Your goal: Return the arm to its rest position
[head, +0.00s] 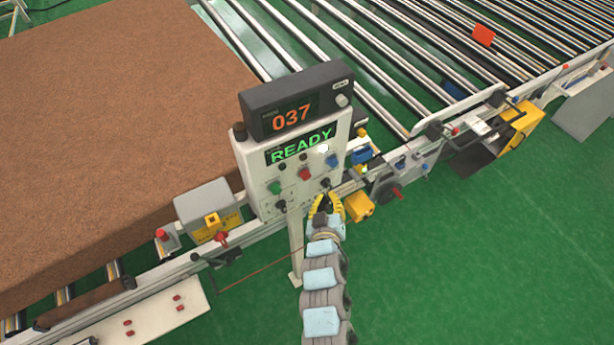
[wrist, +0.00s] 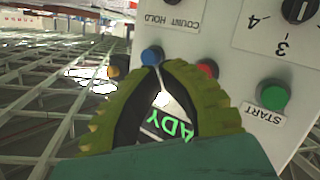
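My arm reaches up from the bottom of the head view, and my gripper (head: 327,194) is at the lower right of the control panel (head: 262,181). In the wrist view my gripper (wrist: 163,66) shows two yellow-green fingers arching together. Their tips are close, with nothing visible held between them. The panel (wrist: 232,58) appears upside down behind the fingers, with blue, red and green buttons. Whether the tips touch the panel is not clear. In the head view its display (head: 300,146) reads READY and the counter (head: 292,117) above reads 037.
A large brown mattress slab (head: 110,120) lies on the conveyor at left. Metal rollers (head: 385,75) stretch across the back right. Yellow and grey fittings, including a yellow box (head: 360,207), line the rail beside my gripper. The green floor (head: 480,265) at lower right is clear.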

